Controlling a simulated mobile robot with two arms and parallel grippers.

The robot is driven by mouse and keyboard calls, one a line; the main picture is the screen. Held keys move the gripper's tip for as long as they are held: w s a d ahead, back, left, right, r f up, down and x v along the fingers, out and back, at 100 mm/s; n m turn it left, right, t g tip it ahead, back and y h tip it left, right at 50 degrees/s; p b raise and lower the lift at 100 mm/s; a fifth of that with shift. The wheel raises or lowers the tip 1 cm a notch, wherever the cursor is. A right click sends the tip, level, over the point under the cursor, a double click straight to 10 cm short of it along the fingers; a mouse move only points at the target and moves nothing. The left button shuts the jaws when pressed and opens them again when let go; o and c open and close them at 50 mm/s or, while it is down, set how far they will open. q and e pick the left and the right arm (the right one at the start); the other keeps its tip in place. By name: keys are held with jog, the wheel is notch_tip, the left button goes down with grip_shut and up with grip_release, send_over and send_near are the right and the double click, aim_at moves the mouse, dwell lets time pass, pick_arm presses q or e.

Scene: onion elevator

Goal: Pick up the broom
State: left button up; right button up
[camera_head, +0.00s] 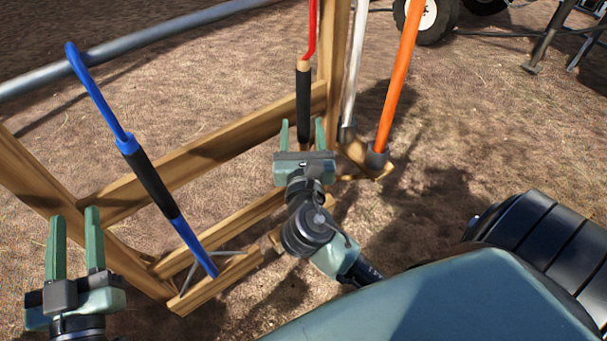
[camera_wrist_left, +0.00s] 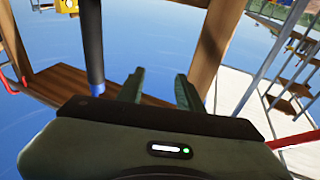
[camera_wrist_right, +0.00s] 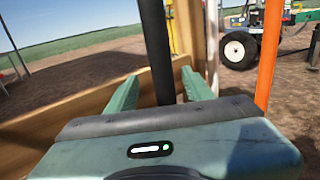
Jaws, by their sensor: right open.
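No broom head shows, so I cannot tell which long handle is the broom's. A handle with a red top and black grip (camera_head: 303,105) stands upright in the wooden rack. My right gripper (camera_head: 302,122) is open, with its fingers on either side of this black grip. In the right wrist view the grip (camera_wrist_right: 154,45) rises between the open fingers (camera_wrist_right: 160,76); contact cannot be made out. A blue handle with a black grip (camera_head: 152,180) leans in the rack further left. My left gripper (camera_head: 75,213) is open and empty, left of the blue handle.
The wooden rack (camera_head: 205,147) has beams and a post close around my right gripper. A grey pole (camera_head: 354,65) and an orange pole (camera_head: 398,85) stand just right of it. A grey pipe (camera_head: 150,43) runs behind. Open dirt lies to the right.

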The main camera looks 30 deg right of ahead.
jog(key=shift+w+d, duration=0.4)
jog(key=shift+w, duration=0.2)
jog(key=b+x, duration=0.2)
jog(key=x, duration=0.2)
jog(key=shift+d, duration=0.2)
jog(key=shift+w+d+r, duration=0.1)
jog(key=shift+w+d, duration=0.05)
jog(key=shift+w, duration=0.2)
pick_arm(q)
jog(key=s+r+t+h, duration=0.1)
jog(key=s+r+t, duration=0.2)
jog(key=r+t, duration=0.2)
notch_tip(320, 180, up, 3)
jog(key=shift+s+r+h, duration=0.15)
jog(key=shift+s+h, duration=0.2)
jog(key=shift+h, duration=0.05)
pick_arm(e)
grip_shut()
pick_arm(q)
jog(key=shift+d, duration=0.1)
